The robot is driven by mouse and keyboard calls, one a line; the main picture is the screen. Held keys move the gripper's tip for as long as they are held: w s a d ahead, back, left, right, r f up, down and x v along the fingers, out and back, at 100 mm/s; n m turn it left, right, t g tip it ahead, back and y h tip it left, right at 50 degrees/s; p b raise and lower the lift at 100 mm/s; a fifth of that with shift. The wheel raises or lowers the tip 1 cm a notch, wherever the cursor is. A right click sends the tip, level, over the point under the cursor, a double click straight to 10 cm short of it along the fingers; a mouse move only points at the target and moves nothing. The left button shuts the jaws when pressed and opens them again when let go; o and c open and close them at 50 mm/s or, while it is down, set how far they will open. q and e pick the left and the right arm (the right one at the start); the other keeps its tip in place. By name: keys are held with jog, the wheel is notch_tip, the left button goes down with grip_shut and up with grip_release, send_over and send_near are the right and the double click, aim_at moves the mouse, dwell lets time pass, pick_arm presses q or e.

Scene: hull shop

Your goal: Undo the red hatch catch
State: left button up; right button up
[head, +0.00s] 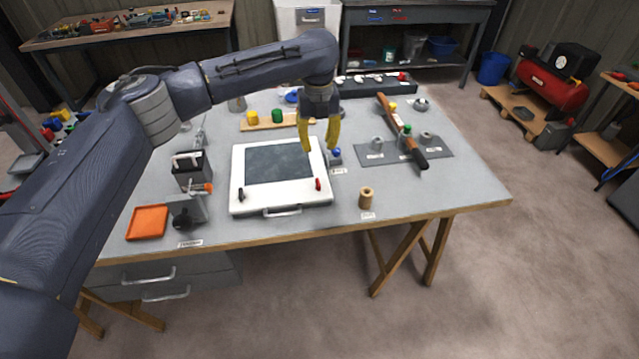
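The hatch is a white frame (238,170) around a dark grey panel, lying on the workbench. The red hatch catch (318,184) is a small upright piece at its front right corner. A black catch (241,195) is at its front left. A metal handle (282,211) is on the front edge. My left gripper (319,147) has yellow fingers pointing down, apart, with nothing seen between them. It is above the hatch's right rear side, behind the red catch and apart from it. My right gripper is not in view.
Right of the hatch stand a tan wooden cylinder (366,197) and a small blue-topped piece (336,154). A long brown-handled tool (393,117) lies farther right. An orange tray (147,222) and a grey-black box (191,171) are on the left. The bench's front right is clear.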

aim_at(318, 183)
pick_arm(q)
notch_tip(318, 183, down, 16)
jog(key=shift+r, duration=0.1)
dwell(0.5)
grip_shut()
dwell(0.3)
